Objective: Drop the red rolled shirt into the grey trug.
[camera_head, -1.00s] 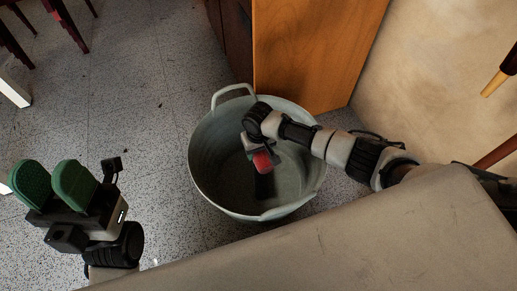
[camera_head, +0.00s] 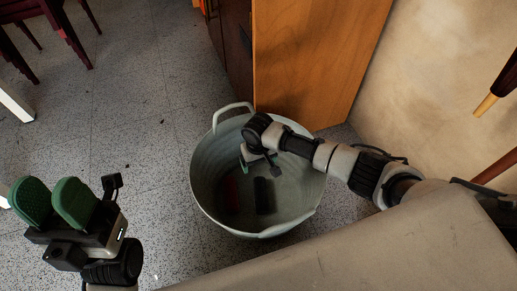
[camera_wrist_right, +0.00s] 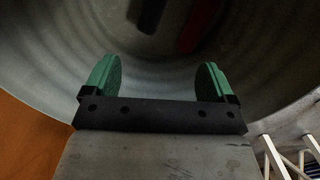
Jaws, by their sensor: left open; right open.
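The grey trug (camera_head: 208,207) stands on the floor in the head view. The red rolled shirt (camera_head: 231,192) lies in shadow on the trug's bottom; part of it also shows at the top of the right wrist view (camera_wrist_right: 198,25). My right gripper (camera_wrist_right: 158,75) is open and empty, with its green fingers apart, above the shirt inside the trug's mouth; in the head view the wrist partly hides it. My left gripper (camera_head: 52,198) is open and empty, out to the left of the trug.
A dark roll (camera_head: 264,196) lies in the trug beside the shirt. A wooden cabinet (camera_head: 315,60) stands behind the trug, against a beige wall (camera_head: 445,70). Dark red chair legs (camera_head: 62,35) are at the upper left. The speckled floor (camera_head: 140,130) left of the trug is clear.

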